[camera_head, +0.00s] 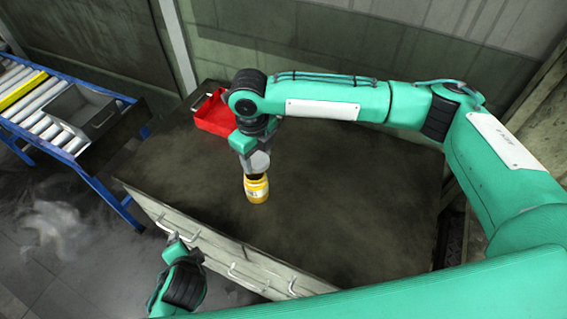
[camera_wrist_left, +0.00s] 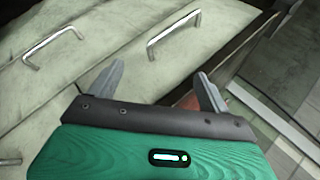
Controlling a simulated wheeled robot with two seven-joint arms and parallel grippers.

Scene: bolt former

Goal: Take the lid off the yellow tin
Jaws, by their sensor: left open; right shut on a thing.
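The yellow tin (camera_head: 257,196) stands upright on the dark top of the drawer cabinet (camera_head: 345,205), near its front edge. My right gripper (camera_head: 257,174) points straight down over the tin and is shut at its top. The fingers hide much of the top, so I cannot tell whether the lid is apart from the tin. My left gripper (camera_wrist_left: 158,88) is open and empty in the left wrist view, in front of the cabinet's drawers. In the head view my left arm shows low at the left, below the cabinet top.
A red open box (camera_head: 213,115) lies at the back left of the cabinet top. A blue-framed roller conveyor (camera_head: 35,115) with a grey bin (camera_head: 92,118) stands at the left. Drawer handles (camera_wrist_left: 174,36) stick out from the cabinet front. The right part of the top is clear.

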